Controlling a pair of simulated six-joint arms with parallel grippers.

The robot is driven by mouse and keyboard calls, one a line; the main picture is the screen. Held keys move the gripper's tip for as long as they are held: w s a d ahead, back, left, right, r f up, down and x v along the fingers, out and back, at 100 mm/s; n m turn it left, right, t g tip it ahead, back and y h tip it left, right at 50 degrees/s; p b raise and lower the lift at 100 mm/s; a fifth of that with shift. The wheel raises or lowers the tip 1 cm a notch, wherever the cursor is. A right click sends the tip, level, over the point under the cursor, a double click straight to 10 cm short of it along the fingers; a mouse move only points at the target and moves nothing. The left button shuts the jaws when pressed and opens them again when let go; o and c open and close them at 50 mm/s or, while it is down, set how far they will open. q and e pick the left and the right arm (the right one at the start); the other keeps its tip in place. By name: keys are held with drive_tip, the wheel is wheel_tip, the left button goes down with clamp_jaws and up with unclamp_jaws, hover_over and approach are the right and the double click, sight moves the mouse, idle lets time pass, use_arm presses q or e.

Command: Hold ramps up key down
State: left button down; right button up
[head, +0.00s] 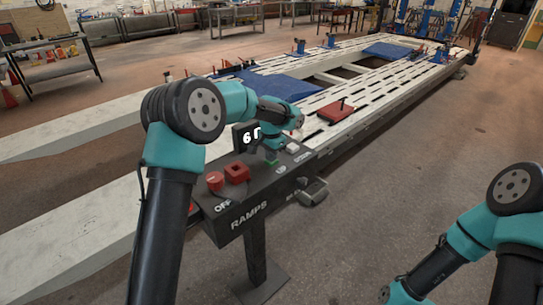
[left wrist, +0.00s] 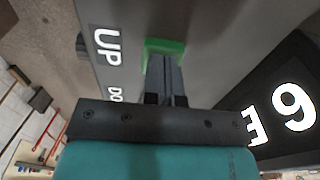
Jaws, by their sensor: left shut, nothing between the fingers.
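The ramps control box (head: 262,192) stands on a post and carries the word RAMPS on its front. Its green UP key (head: 272,161) is partly hidden by my left gripper (head: 270,154). In the left wrist view, the green key (left wrist: 165,45) lies beside the white UP label. There the shut, empty fingers of my left gripper (left wrist: 163,58) overlap the key's lower part. The tips appear to be at the key, but I cannot tell how far it is pressed. My right arm is at the lower right, and its fingers are not visible.
A red knob (head: 215,181) and a red block (head: 237,172) sit on the box near OFF. The long white ramp frame (head: 375,95) runs behind the box. The floor to the right is clear.

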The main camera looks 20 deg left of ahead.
use_arm(q)
drive_tip(key=shift+s+f, duration=0.2)
drive_tip(key=shift+f, duration=0.65)
wheel_tip(320, 180, up, 16)
drive_tip(key=shift+w, duration=0.2)
drive_tip(key=shift+f, duration=0.15)
